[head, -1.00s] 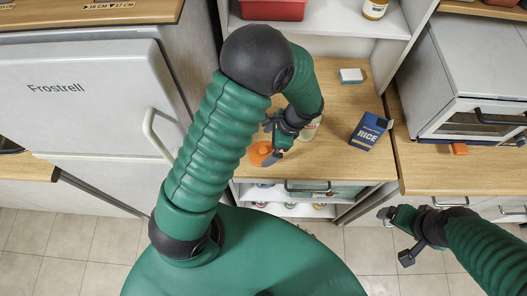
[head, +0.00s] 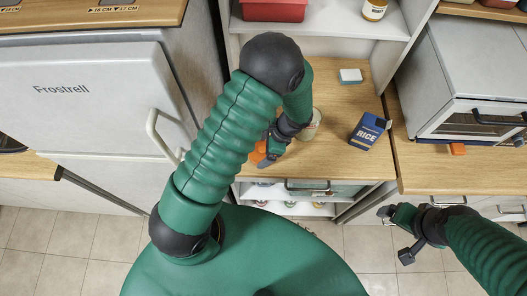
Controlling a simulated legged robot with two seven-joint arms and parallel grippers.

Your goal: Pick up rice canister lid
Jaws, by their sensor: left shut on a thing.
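The orange lid (head: 257,153) is at the front left of the wooden counter, partly hidden by my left gripper. My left gripper (head: 268,159) is shut on it; whether the lid is clear of the counter I cannot tell. A pale canister (head: 312,124) stands just to the right of my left wrist, partly covered by it. A blue box marked RICE (head: 369,130) stands further right on the counter. My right gripper (head: 394,233) is open and empty over the floor, in front of the right-hand drawers.
A blue-and-white sponge (head: 350,76) lies at the back of the counter (head: 335,155). A white fridge (head: 95,100) is at left and a toaster oven (head: 470,85) at right, with a small orange object (head: 457,149) before it. Shelves rise behind.

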